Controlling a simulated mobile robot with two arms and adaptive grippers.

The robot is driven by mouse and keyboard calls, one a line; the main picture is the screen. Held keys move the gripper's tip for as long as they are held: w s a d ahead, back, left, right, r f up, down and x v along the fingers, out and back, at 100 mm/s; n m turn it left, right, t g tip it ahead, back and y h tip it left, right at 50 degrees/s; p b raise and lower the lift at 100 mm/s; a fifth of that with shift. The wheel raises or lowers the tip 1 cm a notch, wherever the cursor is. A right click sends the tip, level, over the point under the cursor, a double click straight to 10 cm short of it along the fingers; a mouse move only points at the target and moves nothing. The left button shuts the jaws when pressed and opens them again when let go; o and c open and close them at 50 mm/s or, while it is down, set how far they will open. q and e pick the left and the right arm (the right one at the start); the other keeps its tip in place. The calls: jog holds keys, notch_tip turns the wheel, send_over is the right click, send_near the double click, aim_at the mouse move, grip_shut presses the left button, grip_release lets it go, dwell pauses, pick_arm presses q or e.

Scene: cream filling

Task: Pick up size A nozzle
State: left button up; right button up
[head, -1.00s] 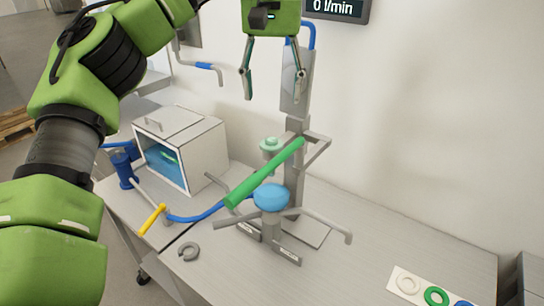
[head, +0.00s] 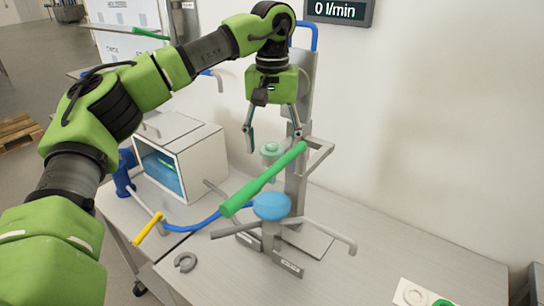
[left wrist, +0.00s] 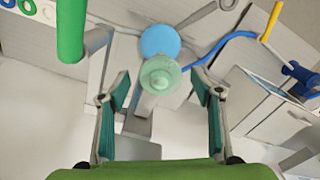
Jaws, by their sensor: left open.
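A pale green, stepped round piece (head: 270,151), which looks like the nozzle, stands above and behind a light blue round top (head: 271,206) at the filling stand (head: 296,185). I cannot read a size mark on it. My left gripper (head: 274,141) points down with its fingers spread, open and empty, just above the pale green piece. In the left wrist view the piece (left wrist: 159,76) lies centred between the open fingertips (left wrist: 160,84), apart from both fingers. My right gripper is not in view.
A green bar handle (head: 262,181) slants in front of the stand, close to my left gripper. A white box (head: 200,160) stands to the left, with a blue hose (head: 190,226) and yellow handle (head: 148,227). A grey open ring (head: 186,262) lies in front.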

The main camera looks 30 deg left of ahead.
pick_arm(q)
jog(key=shift+a+f, duration=0.1)
jog(key=shift+f, duration=1.4)
jog(key=c, duration=1.4)
jog(key=shift+r, duration=0.1)
